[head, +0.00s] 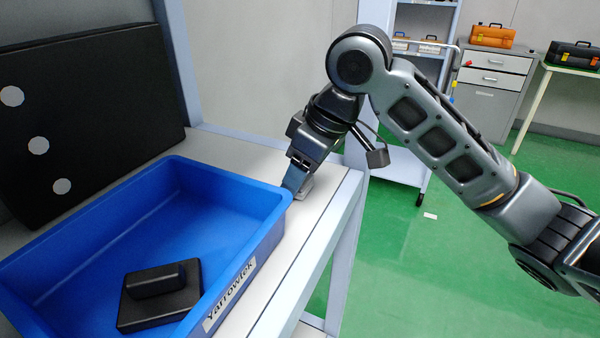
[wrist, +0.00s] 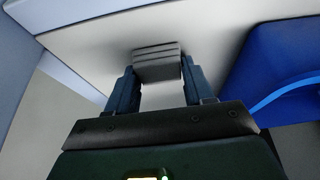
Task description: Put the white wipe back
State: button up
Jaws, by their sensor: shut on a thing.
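The white wipe (wrist: 157,63) shows in the wrist view as a small, folded, layered stack between my two fingers. My gripper (wrist: 158,82) is shut on it. In the head view my gripper (head: 299,181) points down at the pale shelf top, just beyond the right back corner of the blue bin. A small light part of the wipe (head: 306,189) shows beside the fingertips there; the rest is hidden. The wipe is at or very near the shelf surface; I cannot tell whether it touches.
The blue bin (head: 262,200) stands on the shelf (head: 325,187), close to my gripper, with a black block-shaped object (head: 160,294) inside. A black panel with white dots (head: 90,120) leans at the back left. A shelf post (head: 360,120) rises close behind my gripper.

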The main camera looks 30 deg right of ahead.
jog(key=o, duration=1)
jog(key=shift+f, duration=0.1)
jog(key=p+v, duration=0.1)
jog(key=v, duration=1.1)
jog(key=shift+r, duration=0.2)
